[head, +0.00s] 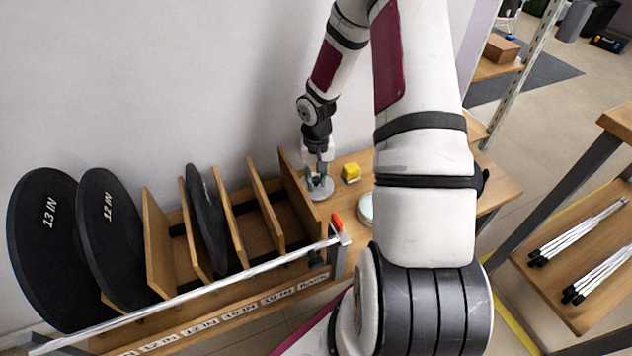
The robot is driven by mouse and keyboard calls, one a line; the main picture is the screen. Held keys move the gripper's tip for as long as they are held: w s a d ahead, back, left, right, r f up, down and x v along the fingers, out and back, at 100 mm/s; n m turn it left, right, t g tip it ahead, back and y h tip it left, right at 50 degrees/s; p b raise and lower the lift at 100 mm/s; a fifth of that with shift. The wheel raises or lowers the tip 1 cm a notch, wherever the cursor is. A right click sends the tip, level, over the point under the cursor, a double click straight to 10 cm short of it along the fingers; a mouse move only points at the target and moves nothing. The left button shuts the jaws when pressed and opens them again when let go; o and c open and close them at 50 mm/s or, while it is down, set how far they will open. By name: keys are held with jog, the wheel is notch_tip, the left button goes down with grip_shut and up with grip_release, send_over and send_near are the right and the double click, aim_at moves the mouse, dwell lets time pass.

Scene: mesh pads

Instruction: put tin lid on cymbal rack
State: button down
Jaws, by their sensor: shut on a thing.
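The tin lid (322,193) is a round, pale grey disc at the right end of the cymbal rack, near the wall. My gripper (318,181) points down at it and is shut on it; the fingertips are small and partly hidden. I cannot tell whether the lid touches the table. The cymbal rack (157,245) is wooden with upright dividers and a labelled front strip. Large black discs marked 13 IN and 12 IN stand at its left end, and another dark disc (203,215) stands between middle dividers. The slots toward the right end look empty.
A yellow block (351,172) sits right of my gripper. A round pale item (365,208) is partly hidden by my arm.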

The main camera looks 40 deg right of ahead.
jog(key=shift+f, duration=0.2)
jog(key=c, duration=1.5)
grip_release()
jog(key=shift+o, duration=0.2)
jog(key=shift+r, duration=0.15)
